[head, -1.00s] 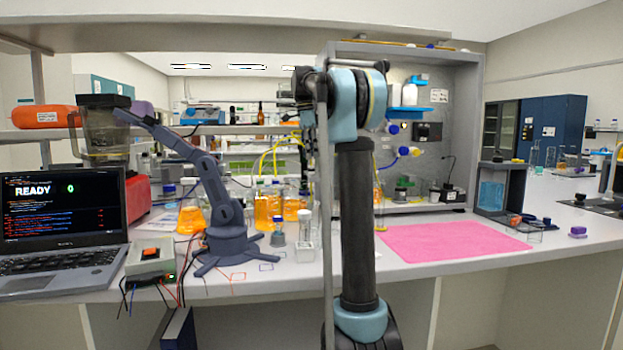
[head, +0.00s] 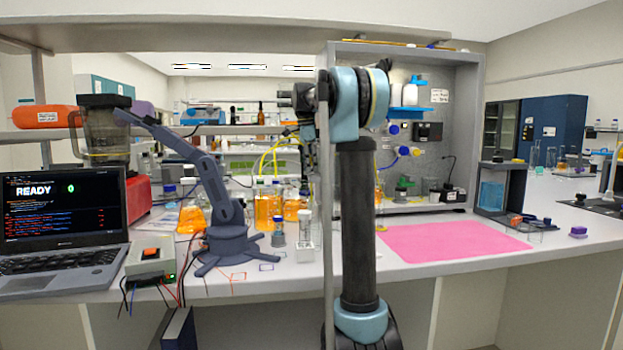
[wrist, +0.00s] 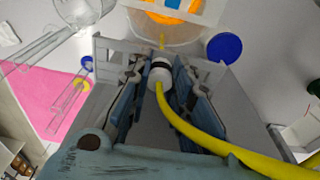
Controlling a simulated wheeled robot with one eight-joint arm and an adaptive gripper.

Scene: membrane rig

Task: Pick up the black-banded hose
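In the wrist view, the yellow hose (wrist: 205,140) runs from the lower right up to a white end fitting (wrist: 160,75) with a dark band. The fitting lies between the two fingers of my gripper (wrist: 160,70). The fingers look open, with a narrow gap on each side of the fitting; contact is not clear. In the head view, my gripper (head: 308,145) is partly hidden behind my own arm and the upright post. Yellow hose (head: 266,155) curves beside it at the left, above the orange flasks; the band is too small to see there.
Orange-filled bottles (head: 266,207) stand close below my gripper. A blue cap (wrist: 224,48) is just right of the fingers in the wrist view. A dark blue desktop arm (head: 225,210) and laptop (head: 62,225) stand left. The pink mat (head: 455,242) at right is clear.

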